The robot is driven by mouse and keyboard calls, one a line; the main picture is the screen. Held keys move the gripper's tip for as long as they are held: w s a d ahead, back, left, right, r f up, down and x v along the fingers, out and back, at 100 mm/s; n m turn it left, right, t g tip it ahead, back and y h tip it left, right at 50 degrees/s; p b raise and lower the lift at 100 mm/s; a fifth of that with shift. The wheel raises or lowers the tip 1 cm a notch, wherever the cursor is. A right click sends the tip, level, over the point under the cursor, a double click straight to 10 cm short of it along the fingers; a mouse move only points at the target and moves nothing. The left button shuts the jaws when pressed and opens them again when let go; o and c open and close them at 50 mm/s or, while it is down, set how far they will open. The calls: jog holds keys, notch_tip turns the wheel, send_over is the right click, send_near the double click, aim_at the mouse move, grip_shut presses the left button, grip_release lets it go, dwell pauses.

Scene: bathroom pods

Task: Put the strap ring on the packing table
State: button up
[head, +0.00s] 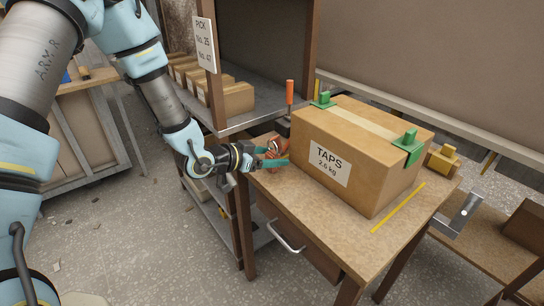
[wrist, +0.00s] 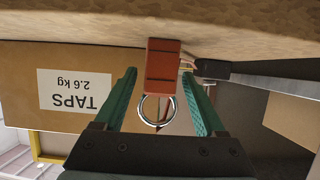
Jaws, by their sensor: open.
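The strap ring, a metal ring (head: 271,146) at a red-orange block (wrist: 163,65), is at the near left corner of the wooden table (head: 385,228), beside the cardboard box marked TAPS (head: 338,187). The wrist view is upside down; in it the metal ring (wrist: 143,112) lies between the two green fingers. My gripper (head: 277,157) is open, its fingers on either side of the ring with gaps showing. In the head view the fingers partly hide the block. I cannot tell exactly how the block rests on the table.
Green clips sit on the box's top edges. An orange-handled tool (head: 290,92) stands behind the ring. A shelf (head: 240,121) with small boxes is at the back left. A yellow strip (head: 398,208) lies on the table's bare front right, and a yellow block (head: 442,160) at its right end.

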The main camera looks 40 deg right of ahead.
jog(key=shift+r, duration=0.25)
jog(key=b+v, duration=0.1)
jog(key=v, duration=1.1)
jog(key=shift+b, duration=0.35)
jog(key=shift+a+f, duration=0.1)
jog(key=shift+f, duration=0.1)
jog(key=w+a+n+t+y, duration=0.4)
jog(key=w+a, duration=0.3)
jog(key=a, duration=0.4)
jog(key=w+a+n+t+y, duration=0.2)
jog(key=w+a+n+y, duration=0.25)
jog(key=w+a, duration=0.4)
jog(key=s+a+r+n+g+y, duration=0.1)
jog(key=s+a+n, duration=0.3)
jog(key=a, duration=0.4)
jog(key=s+a+r+n+g+y, duration=0.2)
jog(key=s+a+n, duration=0.3)
jog(key=a, duration=0.4)
jog(key=shift+s+a+r+g+y, duration=0.2)
jog(key=shift+s+r+g+y, duration=0.1)
jog(key=shift+s+r+y, duration=0.4)
